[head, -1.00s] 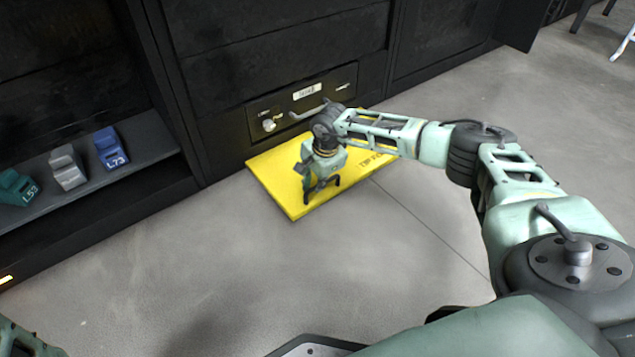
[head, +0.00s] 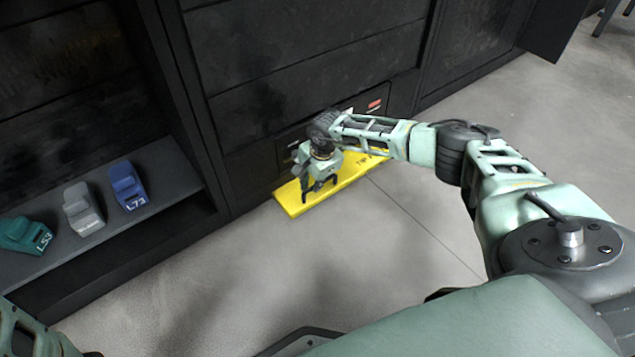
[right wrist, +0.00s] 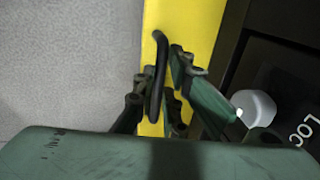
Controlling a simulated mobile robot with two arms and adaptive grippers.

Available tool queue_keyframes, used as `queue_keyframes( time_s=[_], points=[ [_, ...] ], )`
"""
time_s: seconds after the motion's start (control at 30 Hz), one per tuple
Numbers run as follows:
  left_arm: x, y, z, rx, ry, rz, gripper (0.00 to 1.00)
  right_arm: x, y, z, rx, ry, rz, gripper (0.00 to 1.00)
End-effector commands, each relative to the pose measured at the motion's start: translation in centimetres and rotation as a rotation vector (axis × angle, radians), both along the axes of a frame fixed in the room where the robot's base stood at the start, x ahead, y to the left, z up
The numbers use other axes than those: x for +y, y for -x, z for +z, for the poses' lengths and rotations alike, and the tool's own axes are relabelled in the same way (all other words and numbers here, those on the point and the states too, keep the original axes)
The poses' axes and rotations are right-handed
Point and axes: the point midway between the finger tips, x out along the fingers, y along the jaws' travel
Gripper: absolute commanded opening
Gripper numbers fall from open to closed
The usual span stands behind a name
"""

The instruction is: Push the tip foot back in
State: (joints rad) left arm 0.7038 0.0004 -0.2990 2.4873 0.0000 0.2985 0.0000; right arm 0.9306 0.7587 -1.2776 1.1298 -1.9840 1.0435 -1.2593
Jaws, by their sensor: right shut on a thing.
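The tip foot is a yellow plate (head: 290,203) at the floor in front of the black cabinet, showing as a narrow strip along its base. It also shows as a yellow band in the right wrist view (right wrist: 190,18). My right gripper (head: 320,191) points down over the plate's near edge. In the right wrist view, the fingers (right wrist: 166,88) are closed around a dark curved handle (right wrist: 158,55) above the yellow plate. The fingers hide part of the handle. My left gripper is out of view; only part of the left arm shows at the lower left corner.
The black cabinet (head: 310,60) stands directly behind the plate. A pale knob (right wrist: 255,107) sits beside the fingers on its front panel. A small red patch (head: 375,104) shows on the panel. A low shelf at left holds teal (head: 25,235), grey (head: 82,209) and blue (head: 127,186) blocks. The floor is clear.

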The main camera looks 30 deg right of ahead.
Motion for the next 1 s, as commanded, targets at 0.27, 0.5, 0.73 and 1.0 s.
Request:
queue_keyframes(
  time_s=[0.27,0.5,0.73,1.0],
  points=[
    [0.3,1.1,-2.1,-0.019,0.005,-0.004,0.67,0.2,-2.3,-0.4,0.003,0.001,0.0,0.0],
    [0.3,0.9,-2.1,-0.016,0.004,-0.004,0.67,0.2,-2.6,-0.2,0.001,0.001,0.001,0.0],
    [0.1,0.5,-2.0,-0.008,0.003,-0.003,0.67,0.2,-2.7,-0.2,-0.003,0.002,0.001,0.16],
    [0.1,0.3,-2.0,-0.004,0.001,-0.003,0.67,0.2,-2.6,-0.1,0.0,0.001,0.001,0.27]
  ],
)
